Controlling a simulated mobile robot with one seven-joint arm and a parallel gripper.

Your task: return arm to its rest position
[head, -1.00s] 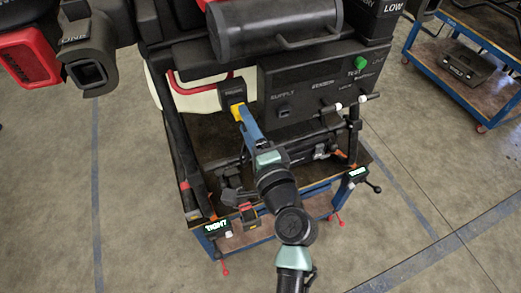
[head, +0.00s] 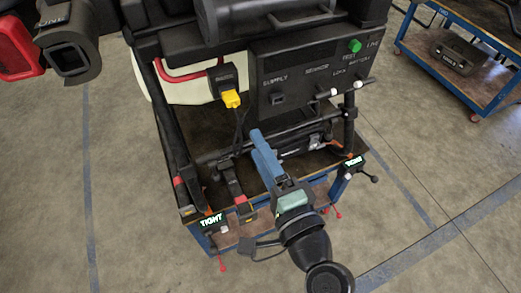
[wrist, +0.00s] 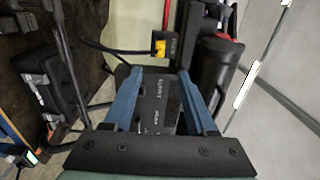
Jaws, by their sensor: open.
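My gripper (head: 265,150) is open and empty in the head view, in front of the black drone panel (head: 300,75) and apart from it. In the wrist view its two blue fingers (wrist: 155,95) stand well apart with nothing between them. A yellow plug (head: 231,98) sits at the black connector block (head: 223,76) left of the panel, with a dark cable hanging from it. The plug also shows in the wrist view (wrist: 160,47). My gripper is to the right of the plug and below it, not touching it.
The drone stands on a blue-framed cart (head: 245,226) with clamps labelled TIGHT (head: 212,221) at its front corners. A second blue cart (head: 455,75) with a dark case (head: 462,54) is at the upper right. The floor around the front cart is clear.

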